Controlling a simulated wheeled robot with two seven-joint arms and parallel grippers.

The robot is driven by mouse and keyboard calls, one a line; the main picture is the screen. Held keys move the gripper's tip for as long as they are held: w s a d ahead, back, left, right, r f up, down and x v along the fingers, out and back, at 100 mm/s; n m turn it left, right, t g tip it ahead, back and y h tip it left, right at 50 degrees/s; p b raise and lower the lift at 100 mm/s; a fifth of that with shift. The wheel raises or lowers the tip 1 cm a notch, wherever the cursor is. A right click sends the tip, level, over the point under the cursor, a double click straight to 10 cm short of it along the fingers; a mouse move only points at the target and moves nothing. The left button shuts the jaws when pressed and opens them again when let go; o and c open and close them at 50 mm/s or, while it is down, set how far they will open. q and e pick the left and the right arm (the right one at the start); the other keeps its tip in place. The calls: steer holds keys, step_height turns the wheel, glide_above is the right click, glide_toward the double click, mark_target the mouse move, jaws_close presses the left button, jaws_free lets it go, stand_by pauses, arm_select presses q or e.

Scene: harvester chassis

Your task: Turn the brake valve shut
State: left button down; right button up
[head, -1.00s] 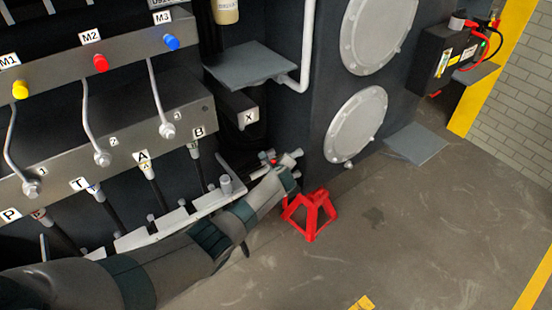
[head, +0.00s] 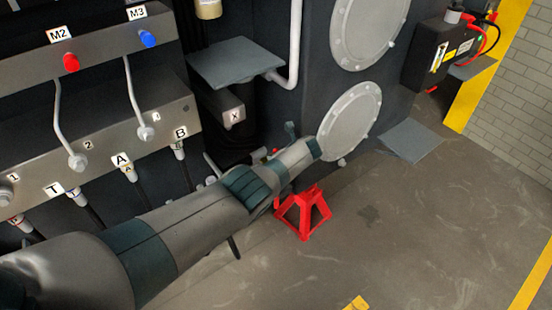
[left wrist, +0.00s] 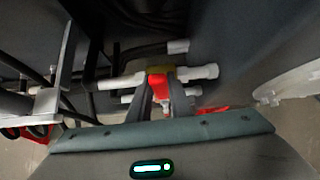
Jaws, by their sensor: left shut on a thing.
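The brake valve shows in the left wrist view as a red handle (left wrist: 158,88) at a pale pipe fitting (left wrist: 200,72) with a yellowish part behind it. My left gripper (left wrist: 161,98) is shut on the red handle, one dark finger on each side. In the head view my left arm reaches across from the left, and its hand covers most of the valve beside the chassis. Only a little red and some grey fitting show past the hand there. My right gripper is in neither current view.
A red jack stand (head: 302,212) stands on the floor just right of my left arm. A grey step plate (head: 236,64) juts out above the hand. The hydraulic block (head: 110,140) with hoses is at the left. Open floor lies to the right.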

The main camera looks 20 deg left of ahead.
arm_select(q)
steer(key=shift+w+d, duration=0.1)
arm_select(e)
steer(key=shift+w+d+f, duration=0.25)
steer(key=shift+d, duration=0.1)
steer(key=shift+w, duration=0.1)
arm_select(q)
steer(key=c, duration=1.6)
jaws_free()
steer(key=shift+w+d, duration=0.1)
arm_select(e)
steer(key=shift+a+r, duration=0.1)
steer(key=shift+a, duration=0.1)
